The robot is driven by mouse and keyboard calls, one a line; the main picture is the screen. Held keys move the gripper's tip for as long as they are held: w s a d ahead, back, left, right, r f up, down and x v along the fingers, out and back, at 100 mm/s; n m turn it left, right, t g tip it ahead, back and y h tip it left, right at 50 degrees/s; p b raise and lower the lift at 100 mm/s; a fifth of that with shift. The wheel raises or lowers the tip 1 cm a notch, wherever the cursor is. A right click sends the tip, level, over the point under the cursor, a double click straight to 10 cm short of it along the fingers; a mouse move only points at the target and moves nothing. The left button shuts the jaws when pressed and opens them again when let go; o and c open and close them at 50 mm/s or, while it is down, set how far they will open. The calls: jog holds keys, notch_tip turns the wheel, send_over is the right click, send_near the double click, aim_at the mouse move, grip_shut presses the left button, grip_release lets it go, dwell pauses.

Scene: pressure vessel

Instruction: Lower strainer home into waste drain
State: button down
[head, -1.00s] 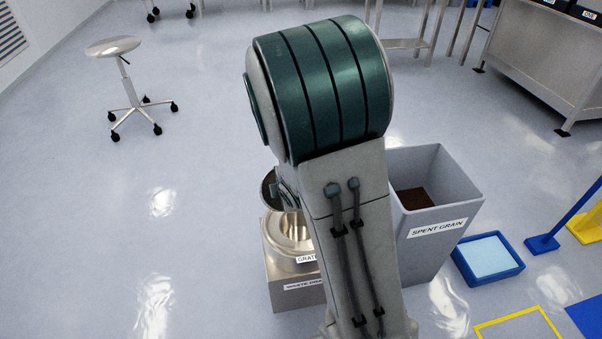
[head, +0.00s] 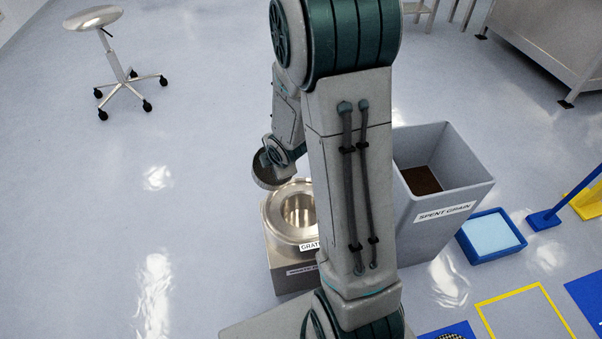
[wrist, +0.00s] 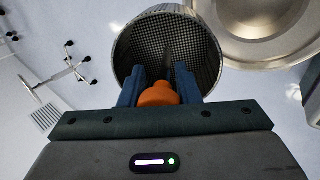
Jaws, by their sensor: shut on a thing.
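The strainer, a round dark mesh basket with a metal rim, fills the upper middle of the wrist view (wrist: 167,48). My gripper (wrist: 158,86) is shut on its orange knob. In the head view the strainer (head: 266,172) hangs tilted from my gripper, at the upper left edge of the waste drain. The waste drain (head: 272,246) is a steel box with a round flanged opening on top. Its round metal rim also shows at the upper right of the wrist view (wrist: 244,50), beside the strainer. The strainer is off to the side of the opening, not inside it.
A grey spent grain bin (head: 452,185) stands right of the drain, with a blue tray (head: 518,243) beside it. A wheeled stool (head: 118,68) stands at the back left. The floor left of the drain is clear. My arm hides the drain's right side.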

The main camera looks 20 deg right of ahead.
jog(key=shift+s+d+f+g, duration=0.25)
jog(key=shift+d+f+g, duration=0.15)
jog(key=shift+d, duration=0.2)
jog(key=s+d+f+n+g, duration=0.1)
jog(key=s+d+f+g, duration=0.1)
jog(key=s+d+g, duration=0.2)
jog(key=shift+s+d+n+g+p, duration=0.15)
jog(key=shift+s+n+g+p, duration=0.1)
jog(key=shift+n+g+p, duration=0.2)
jog(key=shift+r+p, duration=0.2)
jog(key=shift+p, duration=0.15)
notch_tip(320, 180, down, 6)
jog(key=b, duration=0.4)
jog(key=shift+p, duration=0.65)
dwell(1.4)
notch_tip(320, 180, down, 8)
jog(key=b, duration=0.5)
jog(key=shift+b, duration=0.4)
dwell(2.2)
